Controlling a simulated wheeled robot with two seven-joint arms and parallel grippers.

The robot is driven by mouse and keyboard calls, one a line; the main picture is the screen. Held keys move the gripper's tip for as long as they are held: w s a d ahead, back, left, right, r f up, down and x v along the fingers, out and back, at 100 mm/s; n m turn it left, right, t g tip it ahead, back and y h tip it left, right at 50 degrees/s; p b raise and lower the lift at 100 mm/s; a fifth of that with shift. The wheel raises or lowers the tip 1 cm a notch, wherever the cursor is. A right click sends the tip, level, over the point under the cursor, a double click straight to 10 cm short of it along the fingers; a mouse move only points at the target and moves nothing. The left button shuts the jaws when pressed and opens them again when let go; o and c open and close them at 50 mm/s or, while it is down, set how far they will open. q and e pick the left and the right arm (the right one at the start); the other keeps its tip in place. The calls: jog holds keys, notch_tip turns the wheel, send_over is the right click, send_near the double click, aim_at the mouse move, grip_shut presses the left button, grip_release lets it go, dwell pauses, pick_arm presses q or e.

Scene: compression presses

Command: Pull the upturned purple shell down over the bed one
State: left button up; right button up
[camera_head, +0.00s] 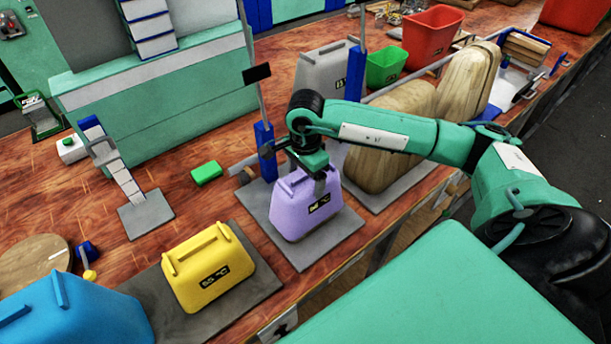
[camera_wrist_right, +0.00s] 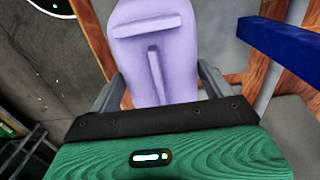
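The purple shell (camera_head: 306,204) stands upright on a grey plate at the middle of the bench, with a dark label on its front and raised ridges on top. It also shows in the right wrist view (camera_wrist_right: 155,50). My right gripper (camera_head: 314,172) points down just over its top. In the wrist view its two fingers stand wide apart (camera_wrist_right: 160,92), one on each side of the purple shell, with a ridge between them. I see no firm grip. Whether another shell lies beneath the purple one is hidden. My left gripper is out of view.
A yellow shell (camera_head: 208,268) and a blue shell (camera_head: 80,312) stand to the left. A grey shell (camera_head: 325,70) and wooden-looking shells (camera_head: 385,160) stand behind and right. A blue-based post (camera_head: 265,150) rises close behind the purple shell. A green block (camera_head: 207,172) lies on the bench.

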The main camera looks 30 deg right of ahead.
jog(key=shift+o, duration=1.4)
jog(key=shift+r, duration=0.1)
notch_tip(320, 180, up, 14)
jog(key=b, duration=0.3)
